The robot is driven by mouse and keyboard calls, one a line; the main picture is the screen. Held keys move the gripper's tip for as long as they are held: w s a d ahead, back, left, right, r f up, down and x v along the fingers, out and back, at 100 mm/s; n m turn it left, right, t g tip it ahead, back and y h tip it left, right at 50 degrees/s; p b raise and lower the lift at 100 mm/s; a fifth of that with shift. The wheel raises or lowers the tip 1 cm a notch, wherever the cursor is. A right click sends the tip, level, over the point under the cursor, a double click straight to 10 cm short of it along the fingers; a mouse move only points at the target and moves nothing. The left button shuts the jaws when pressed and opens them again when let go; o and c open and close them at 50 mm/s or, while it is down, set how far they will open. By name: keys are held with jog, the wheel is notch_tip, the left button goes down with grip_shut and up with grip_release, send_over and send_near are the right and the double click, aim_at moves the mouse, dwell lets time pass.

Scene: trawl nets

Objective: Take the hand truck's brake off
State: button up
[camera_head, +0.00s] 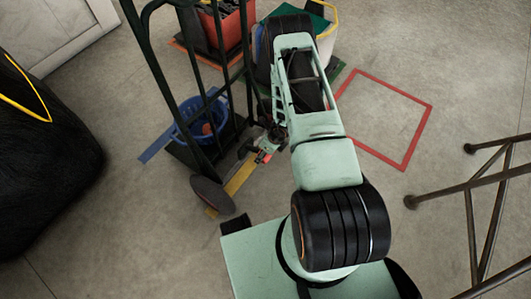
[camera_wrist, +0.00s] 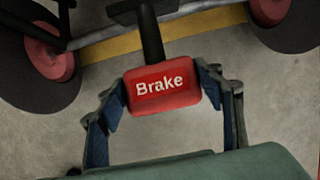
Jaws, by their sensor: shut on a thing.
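The hand truck (camera_head: 168,95) is a dark upright frame with wheels, standing left of my arm in the head view. Its red brake pedal (camera_wrist: 162,86), lettered "Brake", sits on a dark stem in the middle of the wrist view. My gripper (camera_wrist: 166,98) has one finger on each side of the pedal and is shut on it. In the head view my gripper (camera_head: 266,147) is low beside the hand truck's wheel (camera_head: 212,195), and the red of the pedal (camera_head: 262,156) just shows there. The wrist view shows dark wheels with red hubs (camera_wrist: 48,60) on both sides.
A blue basket (camera_head: 200,120) rests at the hand truck's foot. Red and white-yellow bins (camera_head: 326,40) stand behind. A black bag-like heap (camera_head: 45,165) is at left, a metal frame (camera_head: 475,195) at right. A red floor outline (camera_head: 418,140) is empty.

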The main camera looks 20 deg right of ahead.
jog(key=shift+w+a+r, duration=0.1)
jog(key=shift+w, duration=0.05)
jog(key=o, duration=1.7)
jog(key=v, duration=1.2)
